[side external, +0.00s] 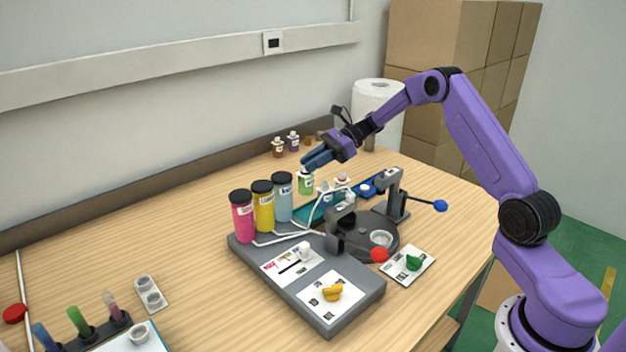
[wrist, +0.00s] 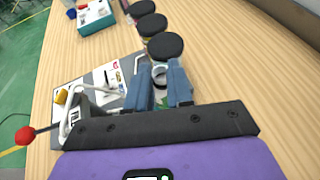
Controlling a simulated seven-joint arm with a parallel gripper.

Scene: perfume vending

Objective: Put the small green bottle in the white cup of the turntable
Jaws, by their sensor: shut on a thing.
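The small green bottle (side external: 305,184) is between the fingertips of my gripper (side external: 307,163), behind the turntable in the side view. My gripper is shut on it. In the wrist view, the blue fingers (wrist: 160,82) flank the bottle's pale neck (wrist: 160,72), and the rest of it is mostly hidden. I cannot tell whether the bottle's base touches the surface below. The dark round turntable (side external: 362,246) holds a white cup (side external: 381,238) near its front edge, apart from the gripper. The cup cannot be made out in the wrist view.
Pink (side external: 243,217), yellow (side external: 263,206) and light blue (side external: 283,198) black-capped bottles stand on the grey base (side external: 325,316), left of my gripper. White tubes curve near the turntable. A post (side external: 390,192) rises behind it. Small bottles and a paper roll (side external: 377,96) stand at the back.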

